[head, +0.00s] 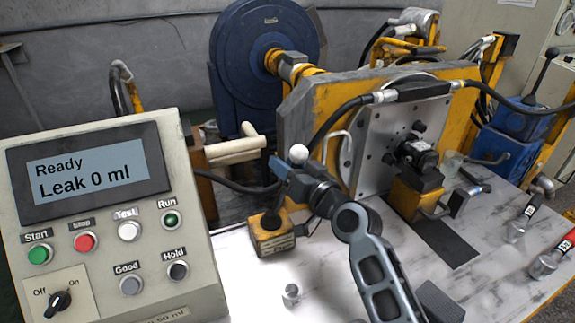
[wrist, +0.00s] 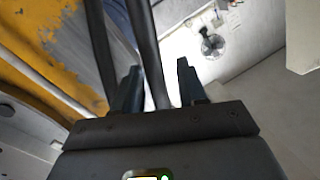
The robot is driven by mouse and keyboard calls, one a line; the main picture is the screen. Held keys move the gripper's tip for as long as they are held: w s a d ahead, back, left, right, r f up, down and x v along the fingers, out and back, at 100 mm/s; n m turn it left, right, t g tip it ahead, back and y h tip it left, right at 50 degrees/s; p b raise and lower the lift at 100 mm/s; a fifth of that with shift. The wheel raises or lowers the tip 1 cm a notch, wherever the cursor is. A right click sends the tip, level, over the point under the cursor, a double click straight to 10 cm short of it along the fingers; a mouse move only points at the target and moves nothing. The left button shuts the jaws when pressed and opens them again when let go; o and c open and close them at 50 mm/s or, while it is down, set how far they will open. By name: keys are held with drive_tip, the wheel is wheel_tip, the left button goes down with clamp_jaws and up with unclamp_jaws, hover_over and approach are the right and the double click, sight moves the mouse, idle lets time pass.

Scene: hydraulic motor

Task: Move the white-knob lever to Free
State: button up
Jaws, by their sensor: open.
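The white knob (head: 298,153) shows just behind and above my gripper's blue fingers in the head view. Its lever shaft is mostly hidden by my gripper. A small yellow box (head: 272,240) with a dark top stands on the bench below; I cannot tell whether the lever is mounted on it. Its label is too small to read, and I see no Free mark. My gripper (head: 279,168) is open and close to the knob, but contact cannot be made out. In the wrist view my gripper (wrist: 160,85) has its fingers apart, and the knob does not show there.
A control panel (head: 100,215) reading "Ready, Leak 0 ml" stands at the left. A yellow frame with a metal plate (head: 390,140) and black hoses (head: 345,110) is close to the right. Dark hoses (wrist: 148,45) cross the wrist view.

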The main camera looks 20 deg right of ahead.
drive_tip(key=shift+c, duration=0.2)
clamp_jaws()
idle(0.4)
